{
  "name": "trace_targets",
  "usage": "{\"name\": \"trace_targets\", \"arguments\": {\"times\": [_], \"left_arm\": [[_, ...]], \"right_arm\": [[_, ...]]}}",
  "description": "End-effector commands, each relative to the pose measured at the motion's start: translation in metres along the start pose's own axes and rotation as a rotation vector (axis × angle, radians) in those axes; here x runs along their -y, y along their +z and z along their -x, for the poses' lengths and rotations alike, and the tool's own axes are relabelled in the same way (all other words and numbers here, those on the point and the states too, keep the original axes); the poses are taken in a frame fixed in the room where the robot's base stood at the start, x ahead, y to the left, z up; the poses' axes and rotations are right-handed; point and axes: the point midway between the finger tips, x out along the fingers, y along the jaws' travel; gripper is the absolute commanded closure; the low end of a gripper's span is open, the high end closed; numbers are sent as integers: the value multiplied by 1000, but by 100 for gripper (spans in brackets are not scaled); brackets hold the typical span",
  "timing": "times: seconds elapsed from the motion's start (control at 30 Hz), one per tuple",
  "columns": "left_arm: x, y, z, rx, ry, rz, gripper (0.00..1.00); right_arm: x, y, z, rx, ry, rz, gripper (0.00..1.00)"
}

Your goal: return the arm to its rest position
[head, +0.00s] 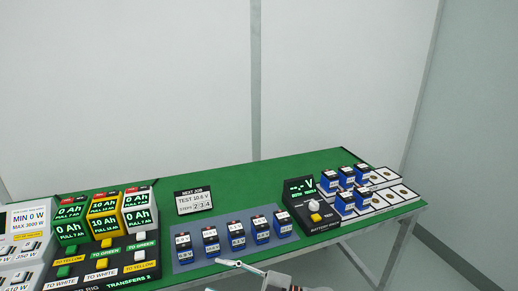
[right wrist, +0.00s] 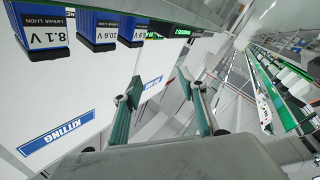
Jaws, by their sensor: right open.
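My right gripper (right wrist: 161,92) is open in the right wrist view, its two green fingers apart with nothing between them. In the head view, part of my right arm (head: 285,283) and a pale finger (head: 245,267) show at the bottom edge, just in front of the green table (head: 240,192). The rest of the arm is cut off by the frame. My left gripper is not in view.
Several blue batteries stand on a grey-blue mat (head: 178,259) near the table's front edge. A black meter (head: 301,188) and more batteries are to the right. A "KITTING" label (right wrist: 55,131) shows in the wrist view.

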Motion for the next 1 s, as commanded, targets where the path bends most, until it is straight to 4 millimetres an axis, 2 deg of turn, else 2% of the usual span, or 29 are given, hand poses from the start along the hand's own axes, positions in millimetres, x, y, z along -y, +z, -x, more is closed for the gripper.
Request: {"name": "trace_targets", "arguments": {"times": [0.17,0.27,0.37,0.47,0.57,0.6,0.73,0.8,0.9,1.0], "left_arm": [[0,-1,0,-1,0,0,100],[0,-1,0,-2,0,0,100],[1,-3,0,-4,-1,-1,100],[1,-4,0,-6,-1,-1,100],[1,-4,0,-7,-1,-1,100],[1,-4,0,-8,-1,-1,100],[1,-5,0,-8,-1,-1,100],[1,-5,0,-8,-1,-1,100],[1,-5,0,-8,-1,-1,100],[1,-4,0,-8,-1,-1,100]], "right_arm": [[1,13,33,93,300,-106,58],[5,29,66,187,444,-171,58],[16,47,107,302,570,-241,58],[36,66,155,436,672,-318,58],[65,81,208,584,749,-396,58],[79,86,229,643,773,-429,58],[124,92,291,819,816,-521,58],[145,92,316,891,822,-558,58],[166,89,340,961,824,-595,58],[176,88,352,996,823,-614,58]]}}
